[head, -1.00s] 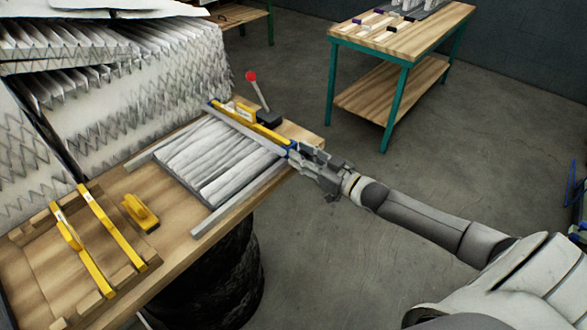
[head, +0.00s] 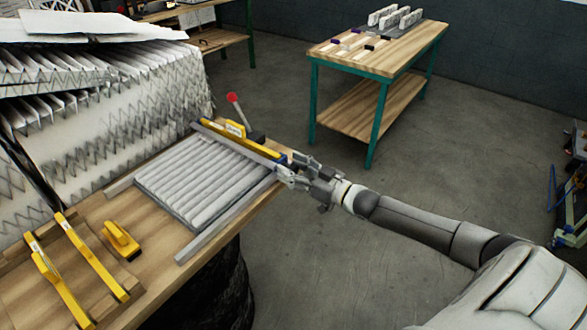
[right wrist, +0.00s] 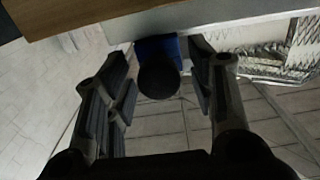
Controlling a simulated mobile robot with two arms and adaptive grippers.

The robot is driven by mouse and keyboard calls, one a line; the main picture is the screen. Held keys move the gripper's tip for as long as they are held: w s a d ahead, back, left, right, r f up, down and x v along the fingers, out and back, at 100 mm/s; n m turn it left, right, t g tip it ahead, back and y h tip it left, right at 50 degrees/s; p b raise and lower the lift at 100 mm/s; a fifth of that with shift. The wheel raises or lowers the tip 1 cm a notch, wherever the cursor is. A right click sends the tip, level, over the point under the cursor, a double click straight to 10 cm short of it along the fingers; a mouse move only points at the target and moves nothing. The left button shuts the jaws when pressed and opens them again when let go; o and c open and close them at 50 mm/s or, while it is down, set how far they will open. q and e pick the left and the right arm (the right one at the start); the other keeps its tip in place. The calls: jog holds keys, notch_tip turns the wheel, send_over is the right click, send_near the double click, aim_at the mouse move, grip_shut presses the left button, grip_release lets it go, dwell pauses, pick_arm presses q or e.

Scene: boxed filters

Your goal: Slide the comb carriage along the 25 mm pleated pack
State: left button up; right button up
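The pleated pack (head: 205,180) lies on the wooden bench between two grey rails, its pale pleats in even, parallel rows. The comb carriage (head: 240,143), a long grey bar with yellow and blue parts, lies across the pack's far end. My right gripper (head: 292,172) is at the carriage's right end, past the bench edge. In the right wrist view, a blue block (right wrist: 155,47) with a round black knob (right wrist: 158,79) is between the right gripper's fingers (right wrist: 160,85). Gaps show on both sides, so the fingers look open around it. My left gripper is out of view.
Two yellow bars (head: 92,256) in a wooden tray and a yellow block (head: 121,240) are at the bench's near left. A red-tipped lever (head: 233,98) stands behind the carriage. Large stacked pleated filters (head: 110,110) crowd the left. A side table (head: 385,62) stands beyond open floor.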

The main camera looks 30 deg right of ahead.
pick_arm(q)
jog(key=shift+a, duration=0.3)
pick_arm(e)
jog(key=v, duration=1.2)
dwell(0.6)
